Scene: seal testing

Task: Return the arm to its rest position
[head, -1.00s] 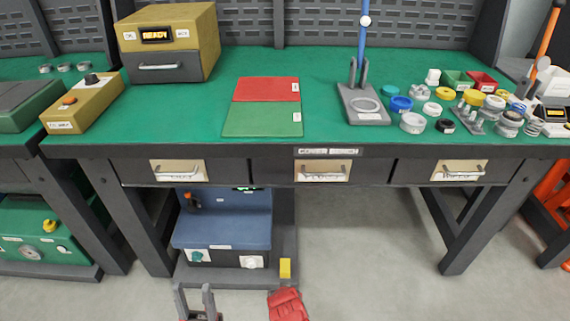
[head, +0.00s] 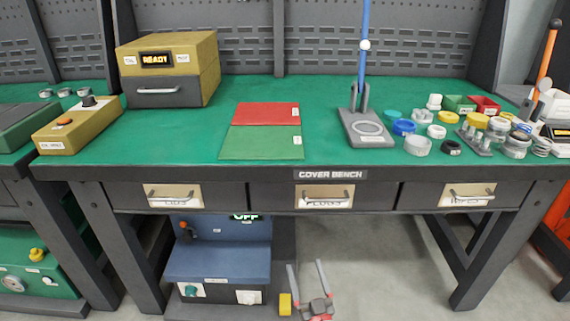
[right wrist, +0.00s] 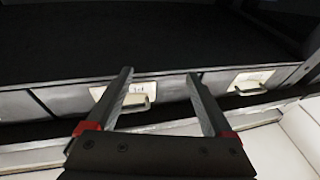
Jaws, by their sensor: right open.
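My right gripper (head: 307,267) shows at the bottom of the head view, in front of the bench and below its middle drawer. Its two grey fingers stand apart with nothing between them. In the right wrist view the same gripper (right wrist: 160,74) is open and empty. The labelled drawers (right wrist: 130,98) of the bench show beyond the fingers there, and I see no contact with them. My left gripper is not in the head view.
The cover bench (head: 190,155) carries a yellow-brown box (head: 168,65), a red and green mat (head: 262,142), a stand (head: 370,130) and several small rings and caps at the right. A blue machine (head: 220,255) stands underneath. Floor right of the gripper is clear.

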